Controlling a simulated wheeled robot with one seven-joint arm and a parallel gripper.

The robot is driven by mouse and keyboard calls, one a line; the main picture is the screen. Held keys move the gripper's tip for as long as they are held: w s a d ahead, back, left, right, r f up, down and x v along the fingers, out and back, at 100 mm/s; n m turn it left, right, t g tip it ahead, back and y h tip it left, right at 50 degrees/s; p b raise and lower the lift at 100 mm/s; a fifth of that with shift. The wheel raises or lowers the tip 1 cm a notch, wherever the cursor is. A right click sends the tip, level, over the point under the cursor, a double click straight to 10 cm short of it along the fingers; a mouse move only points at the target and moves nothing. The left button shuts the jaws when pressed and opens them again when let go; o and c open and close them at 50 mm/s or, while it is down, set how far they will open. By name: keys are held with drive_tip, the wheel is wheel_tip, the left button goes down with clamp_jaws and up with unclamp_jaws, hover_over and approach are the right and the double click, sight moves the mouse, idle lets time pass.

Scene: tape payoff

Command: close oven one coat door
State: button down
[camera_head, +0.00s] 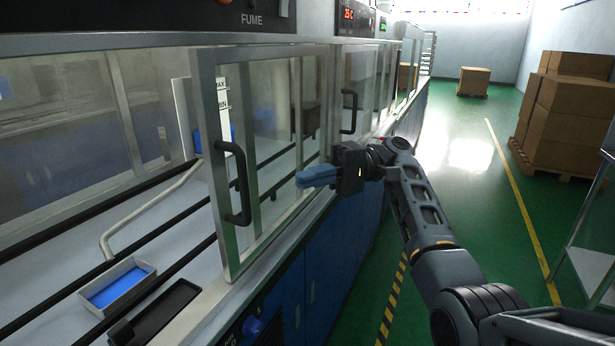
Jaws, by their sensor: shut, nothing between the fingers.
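A metal-framed glass door (207,165) with a black vertical handle (240,185) stands at the front of the long enclosed bench. To its left the bench front is uncovered and the inside shows. No label marks which door is the coat door. My gripper (303,178), with blue fingers, is shut and empty. It is in front of the right part of this door, right of its handle, pointing left. I cannot tell whether the fingertips touch the glass or frame.
Inside the bench are a white tray with a blue inside (118,287), a black tray (157,314) and a bent rod. A second door handle (349,112) is farther along. Cardboard boxes (566,115) stand on a pallet at right.

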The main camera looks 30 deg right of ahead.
drive_tip(key=s+a+p, duration=0.2)
drive_tip(key=s+a, duration=0.1)
drive_tip(key=a, duration=0.6)
drive_tip(key=shift+s+a, duration=0.15)
drive_tip(key=shift+a, duration=0.1)
drive_tip(key=shift+a, duration=0.1)
